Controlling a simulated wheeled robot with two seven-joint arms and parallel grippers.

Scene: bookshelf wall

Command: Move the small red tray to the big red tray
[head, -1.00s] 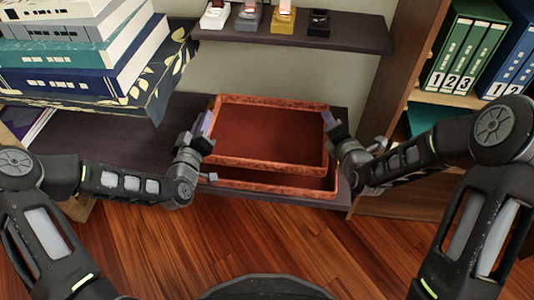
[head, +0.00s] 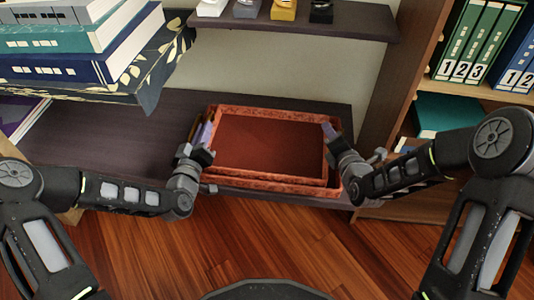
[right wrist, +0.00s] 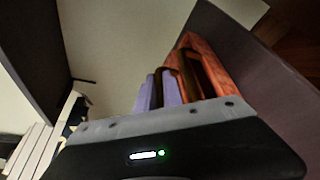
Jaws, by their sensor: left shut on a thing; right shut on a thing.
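The small red tray (head: 268,145) is held between my two grippers, right over the big red tray (head: 270,185). The big tray's rim shows around the small one at the front and sides; whether the small tray touches its floor I cannot tell. My left gripper (head: 207,140) is shut on the small tray's left wall. My right gripper (head: 328,136) is shut on its right wall. The right wrist view shows purple finger pads (right wrist: 160,90) beside the red tray walls (right wrist: 197,65).
The big tray rests on a dark shelf (head: 115,140). A stack of books (head: 80,40) stands on a leaf-patterned box at the upper left. A small upper shelf (head: 300,22) overhangs the back. Green binders (head: 478,45) stand at the right. The shelf left of the trays is clear.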

